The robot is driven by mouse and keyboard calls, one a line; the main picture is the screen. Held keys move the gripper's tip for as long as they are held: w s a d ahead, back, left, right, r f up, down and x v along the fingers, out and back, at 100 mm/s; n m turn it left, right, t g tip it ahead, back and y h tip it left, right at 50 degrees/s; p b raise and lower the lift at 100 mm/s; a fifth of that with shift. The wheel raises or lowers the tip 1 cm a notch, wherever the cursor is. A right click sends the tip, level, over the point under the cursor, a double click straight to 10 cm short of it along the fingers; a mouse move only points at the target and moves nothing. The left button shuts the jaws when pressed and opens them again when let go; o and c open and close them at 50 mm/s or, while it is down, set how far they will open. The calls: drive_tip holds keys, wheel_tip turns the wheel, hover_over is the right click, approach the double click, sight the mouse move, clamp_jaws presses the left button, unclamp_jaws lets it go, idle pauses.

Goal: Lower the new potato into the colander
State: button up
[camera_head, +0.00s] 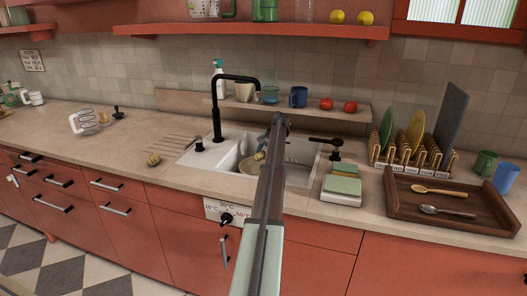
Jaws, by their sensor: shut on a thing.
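My arm reaches over the sink and hides much of its middle. A small part of my gripper (262,149) shows just left of the arm link, low over the basin. It is shut on a small yellowish thing (259,156), which I take to be the new potato; it is tiny and partly hidden. A beige, round, bowl-like colander (249,166) sits in the sink, just below the gripper, its right side hidden by my arm. I cannot tell whether the potato touches the colander.
A black tap (216,110) arches over the white sink (225,158) at the left. Sponges (343,186) lie right of the sink, near a dish rack (410,155) and a wooden tray (400,200).

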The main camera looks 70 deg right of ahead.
drive_tip(key=shift+f, duration=2.2)
drive_tip(key=shift+f, duration=2.25)
idle(1.0)
drive_tip(key=o, duration=1.2)
drive_tip(key=v, duration=1.4)
drive_tip(key=shift+a, duration=0.1)
